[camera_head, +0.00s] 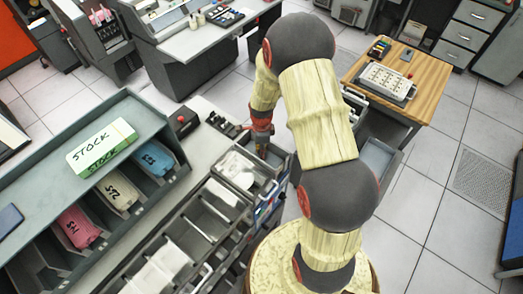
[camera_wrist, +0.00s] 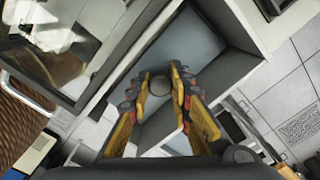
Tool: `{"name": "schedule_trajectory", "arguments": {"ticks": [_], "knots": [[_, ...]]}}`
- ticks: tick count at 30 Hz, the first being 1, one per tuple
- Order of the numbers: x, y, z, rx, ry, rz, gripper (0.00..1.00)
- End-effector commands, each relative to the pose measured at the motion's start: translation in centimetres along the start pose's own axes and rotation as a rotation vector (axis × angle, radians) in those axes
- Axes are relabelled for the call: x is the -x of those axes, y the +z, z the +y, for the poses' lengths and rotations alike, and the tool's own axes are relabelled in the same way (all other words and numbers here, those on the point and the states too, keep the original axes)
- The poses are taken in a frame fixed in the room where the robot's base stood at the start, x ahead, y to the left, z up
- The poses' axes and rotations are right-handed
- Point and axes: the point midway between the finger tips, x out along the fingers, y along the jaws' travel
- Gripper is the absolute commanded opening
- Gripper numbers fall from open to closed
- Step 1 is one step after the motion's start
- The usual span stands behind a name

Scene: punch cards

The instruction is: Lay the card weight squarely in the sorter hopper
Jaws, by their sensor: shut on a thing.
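My gripper (camera_wrist: 160,78) is shut on the round grey knob (camera_wrist: 157,83) of what appears to be the card weight. The fingers hide most of the weight below the knob. In the wrist view they point into a grey, box-like bay (camera_wrist: 235,75), which looks like the sorter hopper. I cannot tell whether the weight touches its floor or lies square to its walls. In the head view my gripper (camera_head: 262,143) is over the upper end of the grey sorter (camera_head: 205,225), and the weight cannot be made out.
A green-and-white STOCK box (camera_head: 101,148) lies on the shelf at left, above slots with pink, cream and blue card packs. Open sorter pockets (camera_head: 215,205) run below my gripper. A wooden table (camera_head: 425,75) with a white keyed device stands at the upper right.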

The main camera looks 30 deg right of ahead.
Motion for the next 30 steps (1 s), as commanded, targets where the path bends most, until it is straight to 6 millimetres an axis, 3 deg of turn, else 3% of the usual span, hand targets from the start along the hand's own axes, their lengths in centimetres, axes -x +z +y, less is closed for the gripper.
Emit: {"name": "schedule_trajectory", "arguments": {"ticks": [13, 14, 24, 30], "knots": [[-0.64, 0.01, -0.09, 0.000, -0.002, 0.000, 0.00], [-0.63, 0.01, -0.09, 0.000, -0.002, 0.000, 0.22], [-0.68, 0.01, -0.04, 0.000, -0.001, 0.000, 0.41], [-0.69, 0.00, -0.02, 0.000, -0.001, 0.000, 0.42]]}}
